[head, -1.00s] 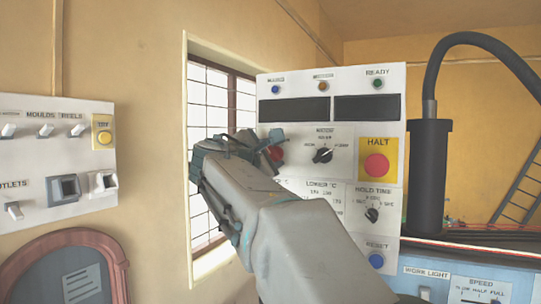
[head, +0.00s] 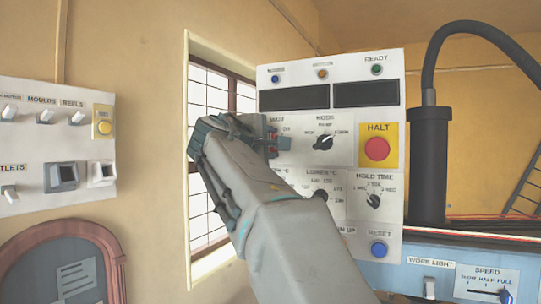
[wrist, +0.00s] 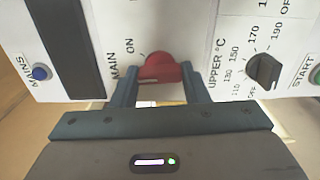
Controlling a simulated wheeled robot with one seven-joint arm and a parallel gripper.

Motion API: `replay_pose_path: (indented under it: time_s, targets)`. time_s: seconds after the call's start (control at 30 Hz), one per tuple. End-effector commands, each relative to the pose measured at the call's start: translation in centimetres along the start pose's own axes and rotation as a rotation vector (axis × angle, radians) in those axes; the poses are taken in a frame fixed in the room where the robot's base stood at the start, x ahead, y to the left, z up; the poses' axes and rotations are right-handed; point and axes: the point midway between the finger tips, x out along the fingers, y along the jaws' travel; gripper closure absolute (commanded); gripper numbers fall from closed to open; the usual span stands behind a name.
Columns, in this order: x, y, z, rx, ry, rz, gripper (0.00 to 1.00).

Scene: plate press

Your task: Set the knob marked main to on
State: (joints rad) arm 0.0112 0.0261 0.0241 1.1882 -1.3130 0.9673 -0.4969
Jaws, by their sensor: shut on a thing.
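The red knob marked MAIN (wrist: 160,68) is on the white press panel. In the wrist view it sits between the two fingers of my gripper (wrist: 160,76), which is shut on its sides. The word ON is printed beside the knob; where its pointer stands I cannot tell. In the head view my gripper (head: 264,136) is at the panel's left side, and only a bit of red knob (head: 272,139) shows past it.
The panel also has a black mode knob (head: 323,142), a red HALT button (head: 377,149), a hold time knob (head: 373,201) and a blue RESET button (head: 378,250). In the wrist view the UPPER °C knob (wrist: 263,70) is beside my gripper. A switch panel (head: 60,150) is at left.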

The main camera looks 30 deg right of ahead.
Motion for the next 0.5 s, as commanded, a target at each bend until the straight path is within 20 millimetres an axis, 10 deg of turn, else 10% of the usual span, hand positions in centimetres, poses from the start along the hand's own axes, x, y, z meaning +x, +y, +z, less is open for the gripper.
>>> replay_pose_path:
  time_s: [0.5]
  targets:
    - [-0.03, -0.27, -0.08, 0.46, 0.001, 0.0, 0.82]
